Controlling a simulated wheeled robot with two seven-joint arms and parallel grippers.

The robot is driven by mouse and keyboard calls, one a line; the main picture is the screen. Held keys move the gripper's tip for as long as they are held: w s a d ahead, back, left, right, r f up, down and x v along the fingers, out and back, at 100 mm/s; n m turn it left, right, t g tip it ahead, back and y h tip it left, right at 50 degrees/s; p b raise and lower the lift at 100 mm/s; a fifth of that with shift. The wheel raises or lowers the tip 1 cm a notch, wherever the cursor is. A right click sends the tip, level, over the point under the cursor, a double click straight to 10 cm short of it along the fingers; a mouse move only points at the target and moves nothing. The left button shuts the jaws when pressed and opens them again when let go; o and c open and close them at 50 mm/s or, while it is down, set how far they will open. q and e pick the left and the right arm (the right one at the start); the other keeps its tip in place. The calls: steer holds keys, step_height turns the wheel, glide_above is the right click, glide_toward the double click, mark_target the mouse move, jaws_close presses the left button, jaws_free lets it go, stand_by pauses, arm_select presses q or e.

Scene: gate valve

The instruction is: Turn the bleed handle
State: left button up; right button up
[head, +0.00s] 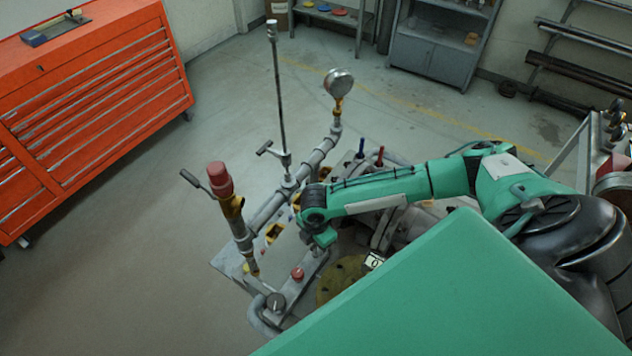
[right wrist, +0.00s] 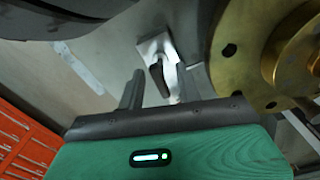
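My right gripper (right wrist: 160,85) is open, its two grey fingers spread apart in the right wrist view. A small pale grey lever-like part (right wrist: 154,45) with a dark end lies just beyond and between the fingertips, and I cannot tell if it is the bleed handle or if a finger touches it. In the head view my right gripper (head: 322,238) hangs down over the valve assembly, with its fingertips hidden. Two levers show on the pipework: one by the red cap (head: 192,179) and one on the pipe by the tall rod (head: 265,148). My left gripper is not in view.
A pressure gauge (head: 339,82) and a tall thin rod (head: 278,85) rise from the pipe (head: 268,208). A brass flange (right wrist: 235,50) is close to the right finger. An orange tool cabinet (head: 95,110) stands at the left, with open floor between.

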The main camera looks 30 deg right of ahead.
steer(key=shift+f, duration=1.35)
jaws_close()
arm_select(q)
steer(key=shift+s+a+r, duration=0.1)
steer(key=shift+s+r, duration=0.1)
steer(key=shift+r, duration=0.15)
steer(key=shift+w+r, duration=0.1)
